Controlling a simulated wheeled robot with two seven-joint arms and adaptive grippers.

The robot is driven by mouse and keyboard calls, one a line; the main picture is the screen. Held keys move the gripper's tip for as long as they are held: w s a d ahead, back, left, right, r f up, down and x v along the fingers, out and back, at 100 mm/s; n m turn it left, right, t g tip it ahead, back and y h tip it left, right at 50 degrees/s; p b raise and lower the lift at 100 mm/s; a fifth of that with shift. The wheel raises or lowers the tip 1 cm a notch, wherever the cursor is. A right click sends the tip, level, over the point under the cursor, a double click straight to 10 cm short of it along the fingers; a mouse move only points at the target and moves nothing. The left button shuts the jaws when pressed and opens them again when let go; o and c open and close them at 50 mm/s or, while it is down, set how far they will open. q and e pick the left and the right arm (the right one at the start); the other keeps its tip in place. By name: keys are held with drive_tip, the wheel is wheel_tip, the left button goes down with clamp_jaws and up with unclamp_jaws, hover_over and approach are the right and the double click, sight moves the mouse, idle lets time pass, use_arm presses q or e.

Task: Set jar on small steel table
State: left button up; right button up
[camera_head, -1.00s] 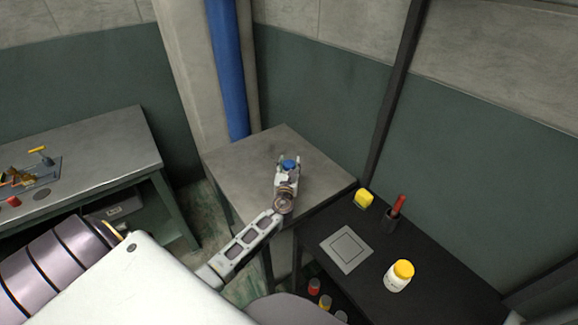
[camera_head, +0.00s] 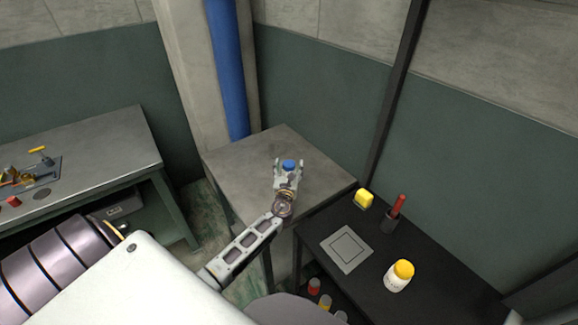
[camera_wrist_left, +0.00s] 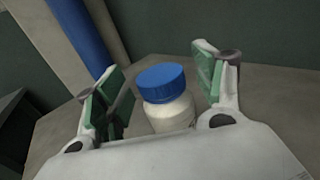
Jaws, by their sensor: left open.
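A white jar with a blue lid (camera_head: 289,164) stands upright on the small steel table (camera_head: 240,158) in the corner. My left gripper (camera_head: 288,170) is at the jar, over that table, with its fingers open on either side of it. In the left wrist view the jar (camera_wrist_left: 167,100) stands between the green-padded fingers of the gripper (camera_wrist_left: 160,95), with a visible gap on both sides. The jar's base is hidden behind the gripper body. My right gripper does not show.
A black table (camera_head: 440,292) at right holds a white jar with a yellow lid (camera_head: 398,276), a square plate (camera_head: 346,249), a yellow item (camera_head: 364,199) and a red-handled tool in a holder (camera_head: 395,213). A steel bench (camera_head: 100,150) with tools stands at left. A blue pipe (camera_head: 228,70) rises behind.

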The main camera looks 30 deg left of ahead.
use_arm(q)
drive_tip(key=v, duration=0.8)
drive_tip(key=shift+s+d+b, duration=0.1)
drive_tip(key=shift+s+b, duration=0.2)
drive_tip(key=shift+v, duration=1.05)
